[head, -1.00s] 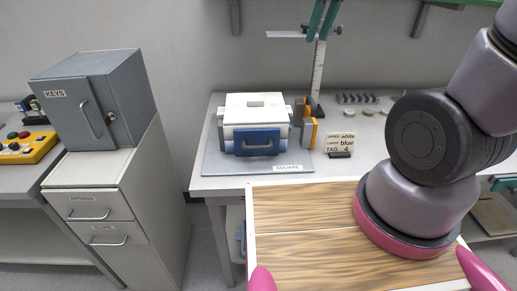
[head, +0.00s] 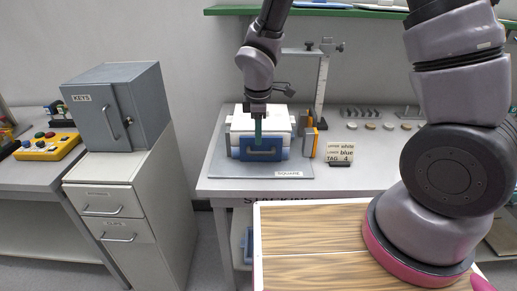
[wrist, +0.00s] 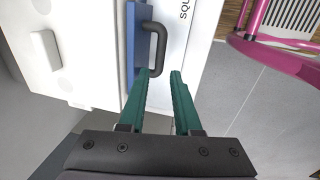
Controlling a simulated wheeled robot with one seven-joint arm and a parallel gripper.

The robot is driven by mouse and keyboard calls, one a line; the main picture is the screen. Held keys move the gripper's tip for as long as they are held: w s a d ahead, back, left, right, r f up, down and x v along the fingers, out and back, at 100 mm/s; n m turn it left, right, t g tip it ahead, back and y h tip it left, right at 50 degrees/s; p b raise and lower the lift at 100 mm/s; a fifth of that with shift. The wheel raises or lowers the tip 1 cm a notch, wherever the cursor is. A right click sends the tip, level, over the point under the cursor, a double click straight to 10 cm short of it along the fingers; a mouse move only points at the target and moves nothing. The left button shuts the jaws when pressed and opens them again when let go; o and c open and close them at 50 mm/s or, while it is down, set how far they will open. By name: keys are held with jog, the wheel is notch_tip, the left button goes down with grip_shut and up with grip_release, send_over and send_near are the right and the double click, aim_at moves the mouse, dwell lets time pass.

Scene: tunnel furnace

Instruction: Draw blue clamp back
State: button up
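The blue clamp (head: 270,155) is a blue plate with a dark bar handle, on the front of a white block (head: 240,124) on a grey base plate marked SQUARE. The wrist view shows the blue clamp edge-on (wrist: 137,35) with its dark handle (wrist: 160,45) standing out from it. My gripper (head: 258,138) points down at the clamp's front. In the wrist view my gripper (wrist: 161,74) has its green fingers apart, with the handle's near end at the gap between the tips. I cannot tell whether the fingers touch the handle.
Orange and grey upright pieces (head: 311,138) and a tall measuring stand (head: 322,95) are right of the block. A sign (head: 340,152) reads upper white, lower blue, tag 4. A green shelf (head: 370,13) hangs above. A grey key cabinet (head: 115,110) is at left.

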aim_at(258, 152)
jog(key=f, duration=0.3)
jog(key=w+f, duration=0.1)
jog(key=f, duration=0.2)
jog(key=shift+w+f, duration=0.1)
jog(key=shift+c, duration=0.4)
grip_shut()
dwell(0.9)
